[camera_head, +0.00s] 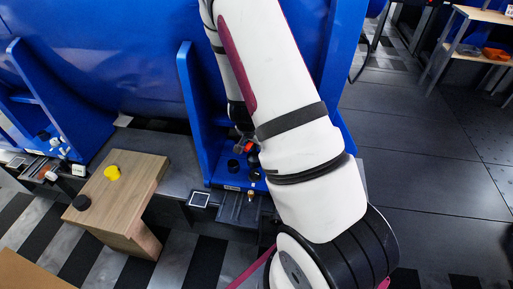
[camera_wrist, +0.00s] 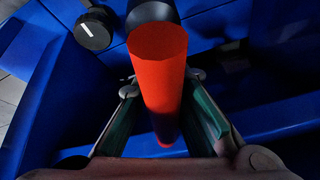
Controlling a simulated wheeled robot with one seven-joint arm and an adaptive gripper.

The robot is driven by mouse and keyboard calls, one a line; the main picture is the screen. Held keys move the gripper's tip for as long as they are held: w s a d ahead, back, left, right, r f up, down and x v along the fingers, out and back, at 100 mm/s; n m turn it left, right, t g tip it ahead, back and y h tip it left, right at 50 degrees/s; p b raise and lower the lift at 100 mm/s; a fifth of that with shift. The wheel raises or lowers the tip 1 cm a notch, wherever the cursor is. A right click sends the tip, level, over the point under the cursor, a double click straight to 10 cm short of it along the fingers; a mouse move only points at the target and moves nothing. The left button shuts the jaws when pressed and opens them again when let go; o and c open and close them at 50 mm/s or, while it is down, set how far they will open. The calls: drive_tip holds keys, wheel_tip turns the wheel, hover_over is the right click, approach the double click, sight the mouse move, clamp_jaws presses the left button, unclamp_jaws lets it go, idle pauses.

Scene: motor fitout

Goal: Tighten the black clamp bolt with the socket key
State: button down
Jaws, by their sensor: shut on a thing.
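My gripper (camera_wrist: 162,84) is shut on the red socket key (camera_wrist: 158,58), a thick red cylinder standing between the two fingers in the wrist view. A small red part of it (camera_head: 243,147) shows beside my arm in the head view. A black round bolt head with a white mark (camera_wrist: 93,31) sits left of the key and apart from it. Another dark round part (camera_wrist: 149,12) lies behind the key's top, mostly covered by it. I cannot tell which is the clamp bolt, or whether the key touches either. My arm hides much of this spot in the head view.
Blue upright plates (camera_head: 196,110) stand close around my gripper, in front of a large blue housing (camera_head: 120,50). Dark floor at right (camera_head: 430,170) is clear.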

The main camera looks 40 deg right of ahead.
sight(252, 153)
drive_tip(key=n+b, duration=0.1)
drive_tip(key=b, duration=0.1)
drive_tip(key=n+t+y+b, duration=0.1)
drive_tip(key=n+b, duration=0.2)
drive_tip(key=b, duration=0.1)
drive_tip(key=shift+w+f+n, duration=0.1)
drive_tip(key=shift+w+n, duration=0.2)
drive_tip(key=shift+n, duration=0.1)
drive_tip(key=n+t+y+b, duration=0.1)
drive_tip(key=n+b, duration=0.1)
drive_tip(key=shift+a+n, duration=0.15)
drive_tip(key=shift+n, duration=0.15)
drive_tip(key=n+p, duration=0.1)
drive_tip(key=n+y+p, duration=0.1)
drive_tip(key=n+p, duration=0.1)
drive_tip(key=shift+w+a+r+y, duration=0.15)
drive_tip(key=shift+a+r+y, duration=0.1)
drive_tip(key=shift+r+y, duration=0.05)
drive_tip(key=n+y+p, duration=0.1)
drive_tip(key=n+p, duration=0.1)
drive_tip(key=p, duration=0.1)
drive_tip(key=shift+w+a, duration=0.1)
drive_tip(key=shift+a, duration=0.05)
drive_tip(key=shift+f+b, duration=2.15)
drive_tip(key=shift+f, duration=0.85)
drive_tip(key=shift+f+b, duration=0.85)
drive_tip(key=shift+f, duration=0.55)
drive_tip(key=shift+d+m+h+b, duration=0.25)
drive_tip(key=shift+m+h+b, duration=0.45)
drive_tip(key=shift+m+b, duration=0.55)
